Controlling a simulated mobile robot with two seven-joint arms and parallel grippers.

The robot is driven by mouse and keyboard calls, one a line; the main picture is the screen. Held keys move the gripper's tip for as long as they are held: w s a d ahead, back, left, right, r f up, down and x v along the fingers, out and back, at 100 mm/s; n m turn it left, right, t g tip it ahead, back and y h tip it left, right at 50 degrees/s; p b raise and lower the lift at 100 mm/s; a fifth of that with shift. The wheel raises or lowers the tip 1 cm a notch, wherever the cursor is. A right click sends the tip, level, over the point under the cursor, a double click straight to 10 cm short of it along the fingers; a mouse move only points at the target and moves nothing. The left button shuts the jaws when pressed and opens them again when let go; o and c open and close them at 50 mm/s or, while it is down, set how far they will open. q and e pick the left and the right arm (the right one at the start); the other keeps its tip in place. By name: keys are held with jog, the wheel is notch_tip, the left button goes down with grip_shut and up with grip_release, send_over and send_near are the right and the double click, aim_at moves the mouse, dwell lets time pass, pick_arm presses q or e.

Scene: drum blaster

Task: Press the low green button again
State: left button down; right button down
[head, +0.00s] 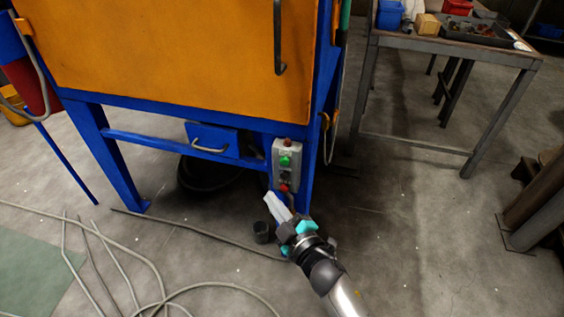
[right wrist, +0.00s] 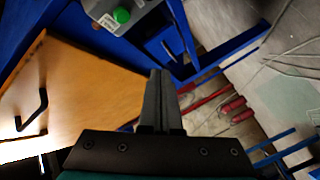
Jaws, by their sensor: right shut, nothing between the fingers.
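The green button (head: 285,161) sits on a grey control box (head: 280,172) on the right front leg of the blue and orange machine. A red button (head: 283,188) is at the box's lower end. The green button also shows at the top of the right wrist view (right wrist: 121,15). My right gripper (head: 268,198) is shut and empty, just below and left of the box in the head view. In the right wrist view its closed fingers (right wrist: 160,75) point toward the blue frame, apart from the green button. My left gripper is not in view.
The machine has an orange door (head: 170,50) and a blue drawer (head: 212,142). A small dark cup (head: 261,232) stands on the floor near my gripper. Hoses (head: 150,265) lie at lower left. A workbench (head: 450,46) stands at upper right; floor between is clear.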

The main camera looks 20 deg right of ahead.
aim_at(285, 161)
jog(key=shift+w+d, duration=0.1)
dwell(0.3)
